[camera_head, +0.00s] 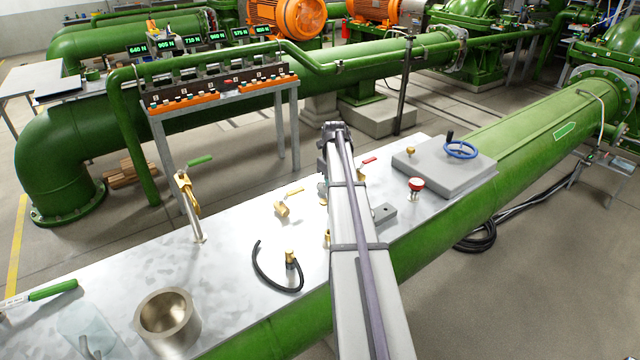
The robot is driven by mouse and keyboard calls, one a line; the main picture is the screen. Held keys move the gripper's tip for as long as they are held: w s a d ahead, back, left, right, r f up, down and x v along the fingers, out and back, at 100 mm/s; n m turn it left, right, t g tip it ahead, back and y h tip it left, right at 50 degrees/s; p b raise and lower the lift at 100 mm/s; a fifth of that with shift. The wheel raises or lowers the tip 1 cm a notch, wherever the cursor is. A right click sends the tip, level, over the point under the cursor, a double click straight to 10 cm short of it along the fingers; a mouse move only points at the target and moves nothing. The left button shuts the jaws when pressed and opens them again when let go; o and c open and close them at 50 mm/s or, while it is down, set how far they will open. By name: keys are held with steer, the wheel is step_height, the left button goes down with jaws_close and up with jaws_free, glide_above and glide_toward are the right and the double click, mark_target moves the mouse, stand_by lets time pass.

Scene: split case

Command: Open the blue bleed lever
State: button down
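No blue lever shows clearly in the head view. A brass valve with a yellow lever (294,192) stands left of my arm. A red lever (369,160) shows just right of my arm. A green lever (200,161) tops a brass fitting on a post at the left. A small piece of brass (327,238) peeks out at the left edge of my arm; the rest of it is hidden. My arm reaches over the middle of the bench and bends down at its far end. My gripper is hidden behind the arm, so its fingers cannot be seen.
The metal bench (225,265) carries a blue handwheel (460,149) on a grey block, a red button (416,184), a black hose (262,270), and a metal cup (167,318). A rack with orange strips (220,90) stands behind. Bare bench lies left of the yellow-lever valve.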

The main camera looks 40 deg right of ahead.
stand_by(0.3)
steer(key=c, duration=1)
jaws_free()
step_height(320, 180, up, 11)
steer(key=p, duration=1)
steer(key=shift+p, duration=0.4)
steer(key=shift+f, duration=0.1)
